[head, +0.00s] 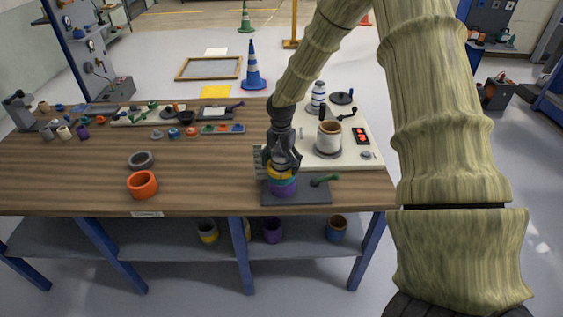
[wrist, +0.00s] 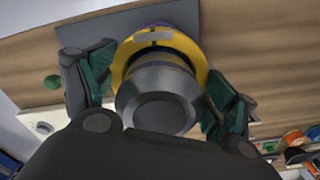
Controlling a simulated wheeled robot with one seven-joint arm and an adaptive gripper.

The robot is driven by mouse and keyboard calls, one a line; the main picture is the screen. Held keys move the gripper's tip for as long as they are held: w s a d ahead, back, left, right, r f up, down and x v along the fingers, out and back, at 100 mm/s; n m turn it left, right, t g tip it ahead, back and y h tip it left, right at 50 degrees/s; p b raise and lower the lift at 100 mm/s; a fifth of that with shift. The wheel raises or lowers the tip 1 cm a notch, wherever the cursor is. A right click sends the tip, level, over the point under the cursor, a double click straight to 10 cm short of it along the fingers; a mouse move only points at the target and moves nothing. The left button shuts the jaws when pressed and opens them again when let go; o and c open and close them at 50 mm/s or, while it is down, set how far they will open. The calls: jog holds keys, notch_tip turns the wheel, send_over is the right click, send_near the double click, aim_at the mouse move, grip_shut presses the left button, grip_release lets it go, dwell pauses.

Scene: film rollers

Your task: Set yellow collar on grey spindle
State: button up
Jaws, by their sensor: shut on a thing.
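The yellow collar (head: 274,172) is between the fingers of my gripper (head: 283,163), which is shut on it. In the wrist view the yellow collar (wrist: 203,62) rings the grey spindle (wrist: 158,98), with the dark-green finger pads of my gripper (wrist: 157,88) on either side. A purple collar (head: 283,188) stands below the yellow one, on a dark plate (head: 312,196); its edge peeks out beyond the yellow collar in the wrist view (wrist: 155,25). A bluish band shows between yellow and purple. Whether the yellow collar rests on what is below cannot be told.
A green-handled lever (head: 325,180) sits just right of the stack. A pale board (head: 375,145) with a white and brown roller (head: 328,138) lies behind. The table's middle is clear.

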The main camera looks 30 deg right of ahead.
jog(key=shift+f, duration=0.1)
jog(key=o, duration=0.9)
jog(key=shift+d, duration=0.1)
jog(key=shift+w, duration=0.1)
jog(key=shift+w, duration=0.1)
